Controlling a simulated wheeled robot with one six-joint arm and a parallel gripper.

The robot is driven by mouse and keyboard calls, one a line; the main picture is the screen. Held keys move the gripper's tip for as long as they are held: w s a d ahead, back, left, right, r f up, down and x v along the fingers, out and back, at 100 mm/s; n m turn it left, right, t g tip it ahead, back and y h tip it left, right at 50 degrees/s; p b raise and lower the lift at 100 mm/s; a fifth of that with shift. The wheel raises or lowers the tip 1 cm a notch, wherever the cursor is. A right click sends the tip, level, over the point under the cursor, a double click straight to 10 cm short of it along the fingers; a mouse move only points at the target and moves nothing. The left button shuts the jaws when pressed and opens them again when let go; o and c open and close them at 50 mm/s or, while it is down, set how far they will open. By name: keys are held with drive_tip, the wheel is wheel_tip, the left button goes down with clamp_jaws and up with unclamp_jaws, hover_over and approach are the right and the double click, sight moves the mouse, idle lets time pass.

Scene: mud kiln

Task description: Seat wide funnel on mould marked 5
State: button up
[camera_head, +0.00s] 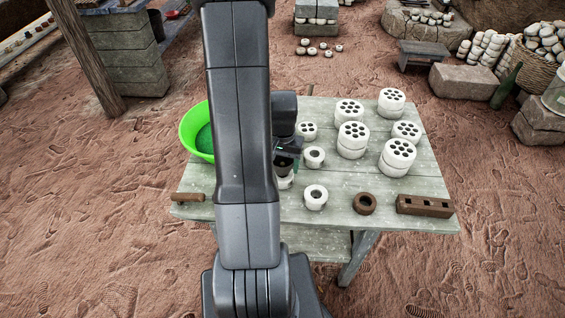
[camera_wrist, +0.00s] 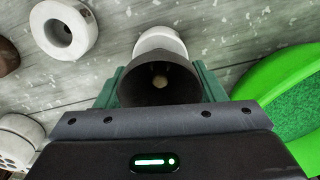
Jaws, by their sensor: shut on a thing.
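My gripper (camera_head: 287,158) is shut on a dark funnel (camera_wrist: 158,88), with a green finger on each side of it in the wrist view. The funnel also shows in the head view (camera_head: 283,170), partly behind my arm. A white mould (camera_head: 286,183) stands just below the funnel; its upper edge also shows behind the funnel in the wrist view (camera_wrist: 160,38). Whether funnel and mould touch, I cannot tell. Two similar white moulds with single openings stand nearby, one to the right (camera_head: 314,157) and one nearer the front (camera_head: 316,197). No number is readable on any mould.
A green bowl (camera_head: 187,128) sits at the table's left edge. A brown ring (camera_head: 364,203) and a brown block with holes (camera_head: 425,206) lie front right. Several white many-holed pieces (camera_head: 352,133) stand at the back right. A brown-handled tool (camera_head: 188,197) lies front left.

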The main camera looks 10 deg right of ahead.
drive_tip(key=shift+f+b, duration=0.5)
drive_tip(key=shift+f, duration=0.1)
idle(0.3)
drive_tip(key=o, duration=1.1)
drive_tip(key=shift+c, duration=0.2)
drive_tip(key=shift+r, duration=0.1)
drive_tip(key=shift+r+p, duration=2.5)
drive_tip(key=shift+r, duration=0.9)
drive_tip(key=shift+f, duration=0.1)
wheel_tip(320, 180, down, 7)
drive_tip(key=b, duration=0.5)
